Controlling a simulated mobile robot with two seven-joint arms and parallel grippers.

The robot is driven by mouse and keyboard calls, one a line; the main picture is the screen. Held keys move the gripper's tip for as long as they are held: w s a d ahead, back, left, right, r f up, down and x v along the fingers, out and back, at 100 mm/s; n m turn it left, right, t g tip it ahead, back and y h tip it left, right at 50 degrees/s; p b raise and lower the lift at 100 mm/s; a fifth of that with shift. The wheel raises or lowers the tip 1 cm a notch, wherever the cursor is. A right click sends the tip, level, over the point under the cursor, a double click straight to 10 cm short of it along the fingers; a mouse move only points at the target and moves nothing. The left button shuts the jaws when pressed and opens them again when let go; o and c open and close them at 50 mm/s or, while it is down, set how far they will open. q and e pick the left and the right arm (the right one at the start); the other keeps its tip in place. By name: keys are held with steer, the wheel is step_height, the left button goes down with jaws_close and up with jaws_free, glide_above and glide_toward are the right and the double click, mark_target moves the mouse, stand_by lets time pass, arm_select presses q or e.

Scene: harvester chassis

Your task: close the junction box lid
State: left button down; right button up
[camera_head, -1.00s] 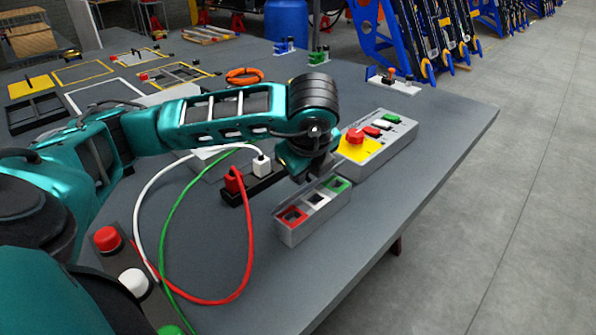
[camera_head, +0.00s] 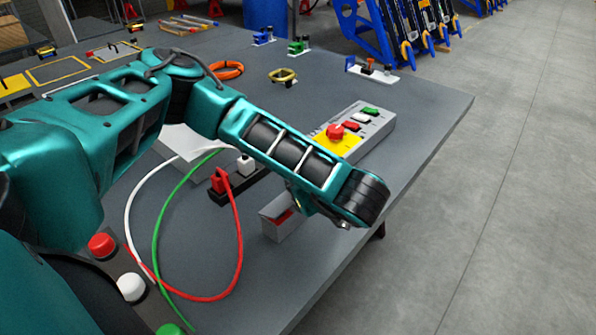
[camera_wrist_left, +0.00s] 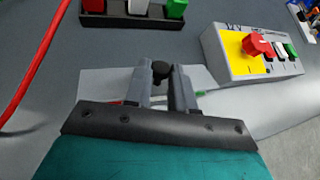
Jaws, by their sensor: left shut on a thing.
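The grey junction box (camera_head: 288,229) stands near the table's right edge in the head view, largely covered by my left arm. A bit of red shows inside its uncovered part. My left gripper (camera_wrist_left: 161,77) shows in the left wrist view, its fingers closed around a small black knob (camera_wrist_left: 160,70). A pale grey panel (camera_wrist_left: 100,84), which looks like the lid, spans beneath the fingers. Its exact angle is unclear. In the head view the fingertips are hidden by my arm. My right gripper is not in view.
A control box (camera_head: 362,127) with a red knob on yellow stands just behind. A black socket block (camera_head: 233,186) with plugs lies to the left. Red (camera_head: 238,250), white and green cables loop across the table. The table's right edge is close.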

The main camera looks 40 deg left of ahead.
arm_select(q)
steer(key=shift+d+f+m+t+y, duration=0.15)
steer(key=shift+d+f+y, duration=0.15)
steer(key=shift+y, duration=0.35)
steer(key=shift+d+f+m+t+y, duration=0.2)
steer(key=shift+d+y, duration=0.1)
steer(key=shift+y, duration=0.35)
steer(key=shift+d+f+m+t+y+p, duration=0.3)
steer(key=shift+f+y, duration=0.3)
steer(key=shift+y, duration=0.5)
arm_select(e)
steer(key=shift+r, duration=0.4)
arm_select(q)
steer(key=shift+s+f, duration=0.1)
steer(key=shift+f, duration=0.05)
steer(key=c, duration=0.9)
jaws_free()
steer(key=shift+c, duration=0.2)
steer(key=shift+d, duration=0.15)
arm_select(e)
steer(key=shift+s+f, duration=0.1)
